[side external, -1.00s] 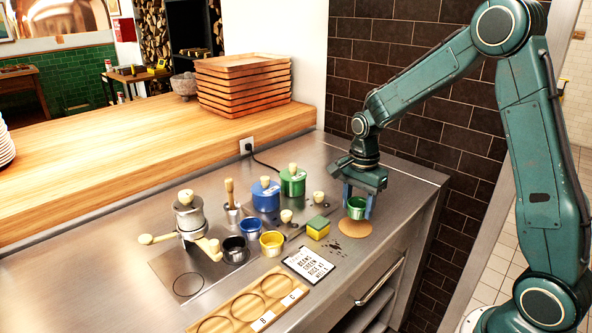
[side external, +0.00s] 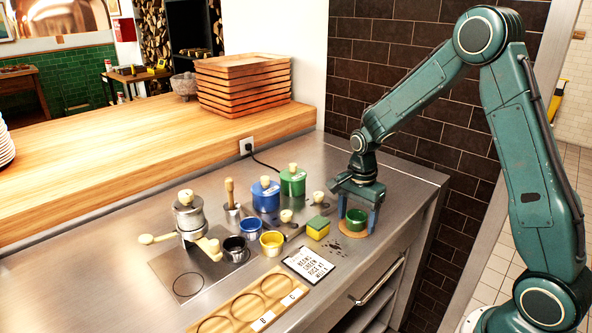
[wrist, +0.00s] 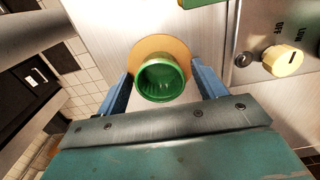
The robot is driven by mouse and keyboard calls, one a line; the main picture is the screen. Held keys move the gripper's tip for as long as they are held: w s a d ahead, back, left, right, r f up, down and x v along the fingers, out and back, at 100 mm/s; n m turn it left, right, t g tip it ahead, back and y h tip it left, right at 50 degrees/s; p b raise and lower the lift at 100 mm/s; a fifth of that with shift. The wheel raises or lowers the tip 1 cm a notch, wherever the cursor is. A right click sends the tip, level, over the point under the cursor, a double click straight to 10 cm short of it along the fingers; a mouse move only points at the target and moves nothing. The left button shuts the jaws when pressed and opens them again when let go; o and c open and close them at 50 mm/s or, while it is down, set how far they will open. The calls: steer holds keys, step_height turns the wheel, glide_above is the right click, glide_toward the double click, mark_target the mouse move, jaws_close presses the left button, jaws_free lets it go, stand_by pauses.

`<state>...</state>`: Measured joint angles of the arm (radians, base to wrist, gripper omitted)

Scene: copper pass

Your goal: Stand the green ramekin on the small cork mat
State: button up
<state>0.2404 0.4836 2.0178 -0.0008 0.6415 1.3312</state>
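The green ramekin (side external: 356,219) stands upright on the small round cork mat (side external: 346,235) near the counter's right end. In the wrist view the ramekin (wrist: 160,80) is empty, and the cork mat (wrist: 160,43) shows around its far side. My gripper (side external: 357,222) is open and low over the mat, with one blue finger on each side of the ramekin. In the wrist view my gripper (wrist: 160,78) shows a gap between each finger and the ramekin. The near part of the mat is hidden by the ramekin.
A yellow and green sponge (side external: 318,228) lies just left of the mat, beside a dark spill (side external: 334,246). A lettered card (side external: 309,264), blue ramekin (side external: 250,228), yellow ramekin (side external: 271,243) and black ramekin (side external: 235,248) are farther left. A brick wall stands behind.

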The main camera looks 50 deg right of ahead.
steer(key=shift+r, duration=0.15)
step_height(320, 180, up, 12)
stand_by(0.8)
stand_by(0.5)
steer(key=s+a+r+n+t, duration=0.2)
steer(key=s+a+n, duration=0.1)
steer(key=s+n, duration=0.3)
steer(key=s+a+r+n+t, duration=0.1)
steer(key=s+a+r+n, duration=0.2)
steer(key=s+n, duration=0.3)
steer(key=s+a+r+n+t, duration=0.2)
steer(key=s+n, duration=0.4)
steer(key=s, duration=0.3)
steer(key=shift+s+a+r+t, duration=0.35)
steer(key=shift+a+r, duration=0.35)
steer(key=shift+a, duration=0.15)
